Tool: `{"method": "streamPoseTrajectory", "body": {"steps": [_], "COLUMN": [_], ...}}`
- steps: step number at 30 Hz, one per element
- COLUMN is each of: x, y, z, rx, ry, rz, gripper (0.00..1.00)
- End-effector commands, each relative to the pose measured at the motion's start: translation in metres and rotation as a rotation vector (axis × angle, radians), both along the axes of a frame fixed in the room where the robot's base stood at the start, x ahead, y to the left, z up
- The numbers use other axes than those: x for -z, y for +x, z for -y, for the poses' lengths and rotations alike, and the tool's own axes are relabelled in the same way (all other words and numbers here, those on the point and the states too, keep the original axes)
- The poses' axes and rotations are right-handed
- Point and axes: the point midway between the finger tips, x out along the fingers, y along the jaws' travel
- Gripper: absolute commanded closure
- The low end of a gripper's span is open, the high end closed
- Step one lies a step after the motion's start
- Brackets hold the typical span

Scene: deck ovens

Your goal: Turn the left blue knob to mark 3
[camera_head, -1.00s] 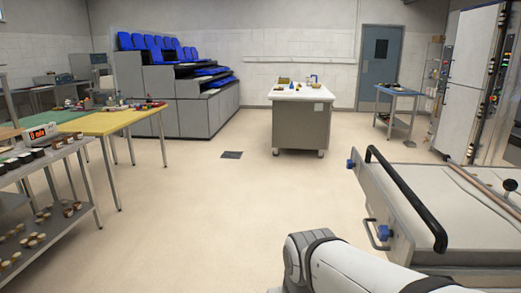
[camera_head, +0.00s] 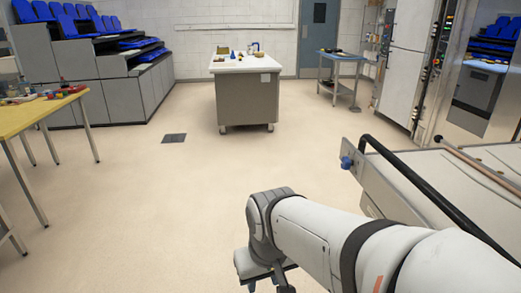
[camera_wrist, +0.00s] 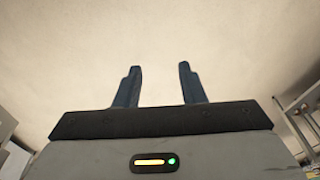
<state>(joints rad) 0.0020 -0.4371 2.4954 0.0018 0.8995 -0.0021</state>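A blue knob (camera_head: 346,162) shows in the head view, at the far end of the front face of a light grey oven unit (camera_head: 390,193) with a black bar handle. Its mark cannot be read. No second blue knob shows now; my arm covers the near part of that face. My gripper (camera_head: 268,286) is at the bottom of the head view, left of the knob and well apart from it, partly cut off by the frame. In the wrist view my gripper (camera_wrist: 160,75) has its two dark fingers apart, with only pale floor between them.
Open floor (camera_head: 180,215) lies to the left and ahead. A yellow table (camera_head: 30,115) stands at left. A white-topped counter (camera_head: 246,95) and a small blue table (camera_head: 340,70) stand at the back. A tall panelled cabinet (camera_head: 404,70) is at the right.

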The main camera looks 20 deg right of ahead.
Motion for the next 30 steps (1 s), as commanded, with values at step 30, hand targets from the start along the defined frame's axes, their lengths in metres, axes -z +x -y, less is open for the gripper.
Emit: {"method": "streamPoseTrajectory", "body": {"steps": [30], "x": [-0.093], "y": [0.157], "z": [0.201], "rx": [-1.049], "ry": [-0.839], "rz": [-1.293], "gripper": [0.44]}}
